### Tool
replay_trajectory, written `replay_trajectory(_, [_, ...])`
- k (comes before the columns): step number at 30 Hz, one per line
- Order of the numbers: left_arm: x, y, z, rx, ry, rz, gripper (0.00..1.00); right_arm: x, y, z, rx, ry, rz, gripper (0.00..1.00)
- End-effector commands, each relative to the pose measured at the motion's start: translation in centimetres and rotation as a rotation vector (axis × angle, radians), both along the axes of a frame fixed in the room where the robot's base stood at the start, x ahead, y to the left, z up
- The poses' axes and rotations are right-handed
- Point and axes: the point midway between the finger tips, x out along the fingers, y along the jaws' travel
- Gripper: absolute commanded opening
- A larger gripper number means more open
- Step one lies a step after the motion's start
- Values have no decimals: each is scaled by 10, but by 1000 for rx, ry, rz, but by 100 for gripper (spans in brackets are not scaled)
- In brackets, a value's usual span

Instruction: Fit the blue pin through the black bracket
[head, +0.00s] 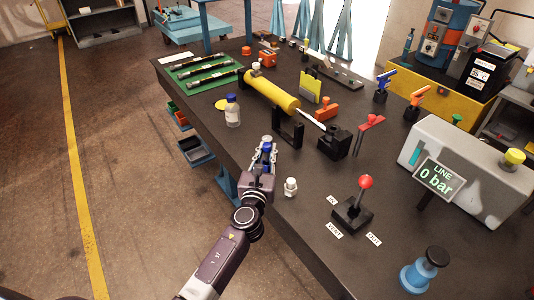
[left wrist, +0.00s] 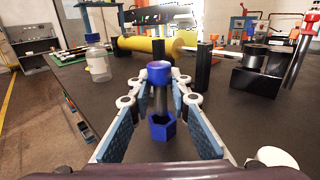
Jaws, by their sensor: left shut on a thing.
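My left gripper (head: 266,150) is shut on the blue pin (head: 266,147). In the left wrist view the blue pin (left wrist: 160,72) stands between the finger pads, with a round blue head, a grey shaft and a blue hexagonal end. The black bracket (head: 289,138) stands upright on the dark table, just beyond the gripper and slightly right, apart from the pin in the head view. In the left wrist view one bracket post (left wrist: 203,66) shows right of the pin; the rest is partly hidden behind the pin. My right gripper is not in view.
A yellow cylinder (head: 272,92) lies behind the bracket. A white bottle with blue cap (head: 232,112) stands left, a black block (head: 334,144) right. A small white piece (head: 290,186) and red-knobbed lever (head: 352,212) are nearer. The left table edge is close to my arm.

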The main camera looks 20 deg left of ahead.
Motion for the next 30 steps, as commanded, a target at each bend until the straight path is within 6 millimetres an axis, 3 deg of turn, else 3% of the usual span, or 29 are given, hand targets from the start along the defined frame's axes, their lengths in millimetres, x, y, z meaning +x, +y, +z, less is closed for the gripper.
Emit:
replay_trajectory(1, [0, 0, 20, 1, -4, 0, 0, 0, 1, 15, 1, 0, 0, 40])
replay_trajectory(9, [0, 1, 97, 4, -5, -2, 0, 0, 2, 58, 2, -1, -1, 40])
replay_trajectory(15, [1, 0, 140, 3, -6, -1, 0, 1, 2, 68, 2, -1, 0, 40])
replay_trajectory(22, [0, 0, 164, 1, -3, 0, 0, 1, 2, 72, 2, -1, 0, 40])
replay_trajectory(30, [0, 0, 167, 1, 0, 0, 0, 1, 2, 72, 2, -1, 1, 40])
